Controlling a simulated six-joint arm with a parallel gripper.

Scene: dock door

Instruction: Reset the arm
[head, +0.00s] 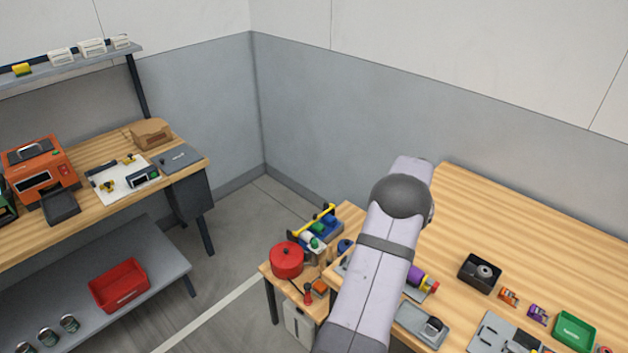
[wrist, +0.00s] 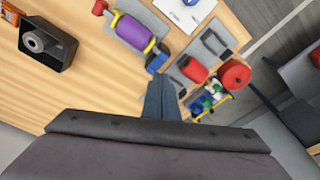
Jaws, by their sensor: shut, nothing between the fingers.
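My gripper (wrist: 162,98) shows in the wrist view as two dark fingers pressed together, shut with nothing between them. It is above the wooden bench (wrist: 85,85), and no object touches the fingertips in that view. In the head view my arm rises over the left end of the bench (head: 520,222) and hides part of it. The gripper itself is hidden behind the arm there.
On the bench are a black box (head: 480,273), a purple cylinder (wrist: 135,32) and a green tray (head: 574,330). A red pot (head: 287,260) and a yellow-handled caddy (head: 315,232) stand to the left. The bench's back stretch is clear.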

